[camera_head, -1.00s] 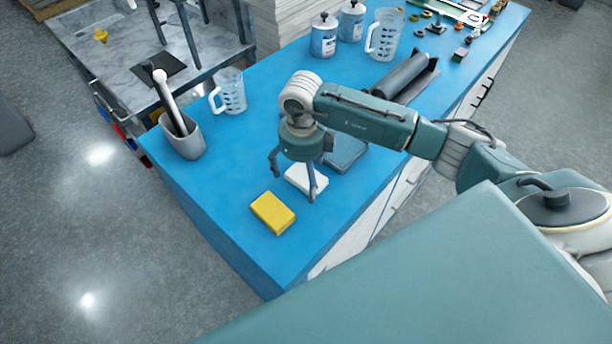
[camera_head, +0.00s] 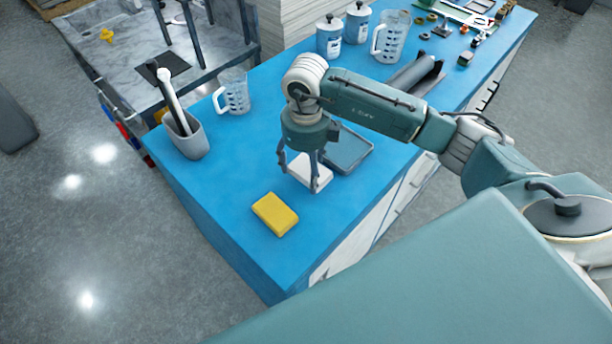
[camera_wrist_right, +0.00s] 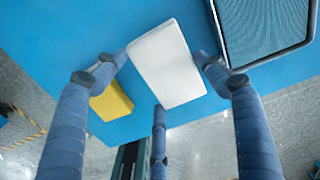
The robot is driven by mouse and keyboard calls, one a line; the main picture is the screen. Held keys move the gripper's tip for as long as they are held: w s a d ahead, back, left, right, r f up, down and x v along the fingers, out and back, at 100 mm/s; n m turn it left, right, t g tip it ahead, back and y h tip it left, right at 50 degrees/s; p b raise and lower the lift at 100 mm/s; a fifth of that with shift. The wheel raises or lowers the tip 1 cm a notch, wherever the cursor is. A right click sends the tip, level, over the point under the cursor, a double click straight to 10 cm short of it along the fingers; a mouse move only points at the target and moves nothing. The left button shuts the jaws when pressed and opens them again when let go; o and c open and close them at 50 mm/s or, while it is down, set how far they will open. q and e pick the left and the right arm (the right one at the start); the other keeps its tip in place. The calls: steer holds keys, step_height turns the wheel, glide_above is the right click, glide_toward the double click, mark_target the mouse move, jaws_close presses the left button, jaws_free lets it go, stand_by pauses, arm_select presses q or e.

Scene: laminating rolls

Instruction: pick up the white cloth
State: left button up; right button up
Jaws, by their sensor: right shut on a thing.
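The white cloth (camera_head: 302,168) is a flat, folded-looking rectangle at the near part of the blue table. It also shows in the right wrist view (camera_wrist_right: 168,62). My right gripper (camera_head: 299,180) points down over it, with its fingers around its edges; it is shut on the cloth. In the wrist view the fingers of my right gripper (camera_wrist_right: 160,68) reach in from both sides and from below. I cannot tell whether the cloth is clear of the table. My left gripper is not in view.
A yellow sponge-like block (camera_head: 275,214) lies just left of the cloth on the blue table (camera_head: 235,165). A dark-framed tray (camera_head: 350,152) lies close on its right. A grey holder (camera_head: 187,140) and a clear jug (camera_head: 234,93) stand farther back left.

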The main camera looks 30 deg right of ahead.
mark_target(306, 172)
step_height(306, 172, up, 15)
steer(key=shift+w+f+b, duration=0.1)
steer(key=shift+b, duration=0.95)
steer(key=shift+r, duration=0.85)
